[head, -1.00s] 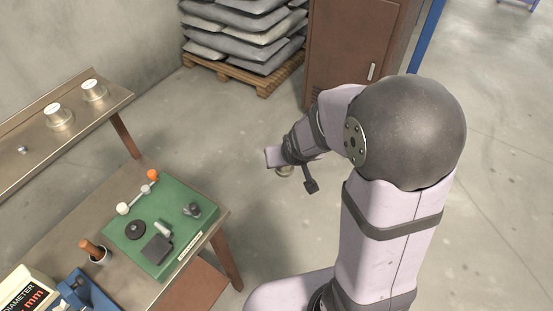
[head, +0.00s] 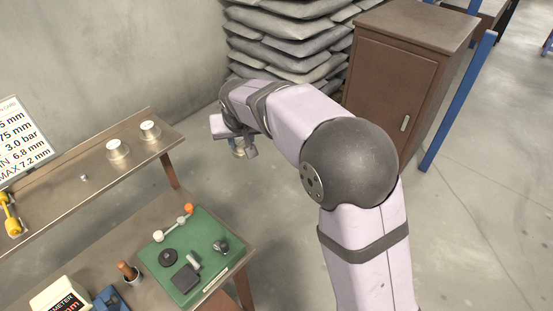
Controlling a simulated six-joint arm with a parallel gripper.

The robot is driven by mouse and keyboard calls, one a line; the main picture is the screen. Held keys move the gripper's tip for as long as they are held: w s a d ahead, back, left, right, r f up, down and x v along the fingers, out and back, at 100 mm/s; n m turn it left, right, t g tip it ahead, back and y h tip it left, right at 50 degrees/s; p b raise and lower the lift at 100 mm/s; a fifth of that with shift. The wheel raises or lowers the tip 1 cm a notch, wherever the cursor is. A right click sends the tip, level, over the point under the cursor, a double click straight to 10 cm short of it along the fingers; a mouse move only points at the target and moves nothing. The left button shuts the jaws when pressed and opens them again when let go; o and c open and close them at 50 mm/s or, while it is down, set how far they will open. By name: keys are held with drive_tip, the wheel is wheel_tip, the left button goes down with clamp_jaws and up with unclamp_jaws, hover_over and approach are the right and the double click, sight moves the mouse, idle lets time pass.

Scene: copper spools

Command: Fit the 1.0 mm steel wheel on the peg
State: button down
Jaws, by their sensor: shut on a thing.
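My gripper (head: 236,140) is up at the end of the arm, in the open space right of the shelf. It is shut on a small round metallic thing (head: 239,152), which hangs below it, mostly hidden by the gripper. I cannot read any size on it. Two metal spools with white tops, a right one (head: 149,130) and a left one (head: 117,149), stand on the shelf. A small metal stub (head: 84,177), perhaps the peg, stands bare further left on the shelf.
The shelf (head: 60,205) also bears a yellow tool (head: 11,215) and a printed card (head: 22,140). On the bench below, a green mat (head: 205,287) carries several small parts and a ball-ended lever (head: 174,223). Stacked sacks (head: 290,50) and a brown cabinet (head: 385,85) stand behind.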

drive_tip(key=s+a+r+n+y+p, duration=0.1)
drive_tip(key=a+r+p, duration=0.1)
drive_tip(key=a+r, duration=0.6)
drive_tip(key=s+a+r+n+p, duration=0.1)
drive_tip(key=a+r+n+p, duration=0.3)
drive_tip(key=a, duration=0.6)
drive_tip(key=s+a+r+n+g+y, duration=0.1)
drive_tip(key=s+a+n, duration=0.1)
drive_tip(key=s+a, duration=0.4)
drive_tip(key=s+a+r+n+g+y+p, duration=0.1)
drive_tip(key=s+a, duration=0.4)
drive_tip(key=a, duration=0.7)
drive_tip(key=shift+s+n+g+y, duration=0.35)
drive_tip(key=shift+n+g+y, duration=0.25)
drive_tip(key=shift+n, duration=0.6)
drive_tip(key=shift+f, duration=0.2)
drive_tip(key=shift+f, duration=2.45)
drive_tip(key=shift+f, duration=0.35)
drive_tip(key=c, duration=1.3)
unclamp_jaws()
